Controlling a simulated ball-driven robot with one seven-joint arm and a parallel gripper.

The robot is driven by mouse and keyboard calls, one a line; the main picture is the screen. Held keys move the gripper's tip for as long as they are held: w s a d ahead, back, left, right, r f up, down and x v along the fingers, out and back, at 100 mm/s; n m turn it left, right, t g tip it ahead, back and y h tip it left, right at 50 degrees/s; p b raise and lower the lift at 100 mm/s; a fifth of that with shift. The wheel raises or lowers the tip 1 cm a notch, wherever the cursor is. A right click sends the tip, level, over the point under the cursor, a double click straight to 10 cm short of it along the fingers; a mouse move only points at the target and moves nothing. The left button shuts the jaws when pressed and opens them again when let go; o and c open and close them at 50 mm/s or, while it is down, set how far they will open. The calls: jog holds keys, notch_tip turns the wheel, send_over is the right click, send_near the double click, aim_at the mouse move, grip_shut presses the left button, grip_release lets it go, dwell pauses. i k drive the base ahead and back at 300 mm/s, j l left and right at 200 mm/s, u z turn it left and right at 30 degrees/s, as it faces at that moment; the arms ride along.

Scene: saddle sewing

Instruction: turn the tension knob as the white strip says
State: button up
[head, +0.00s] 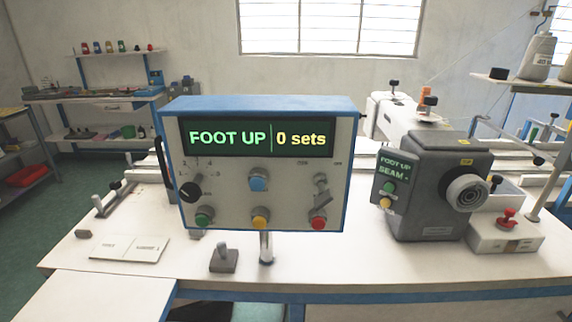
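A control box (263,105) with a blue frame stands on a post at the middle of the table. Its screen (258,138) reads "FOOT UP" and "0 sets". A black knob (191,191) sits at the left of its panel with small numbers around it. It is the likely tension knob, but no label confirms this. Its pointer setting is too small to read surely. A white card or strip (128,248) lies flat on the table at the left front; its small print is unreadable. My gripper is not in view.
The panel also has a blue button (259,180), green, yellow and red buttons, and a lever switch (321,190). A grey machine head (436,185) with a handwheel (467,192) stands at the right. A small grey block with a lever (223,258) stands in front.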

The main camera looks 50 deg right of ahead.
aim_at(430, 101)
jog(key=z, duration=1.55)
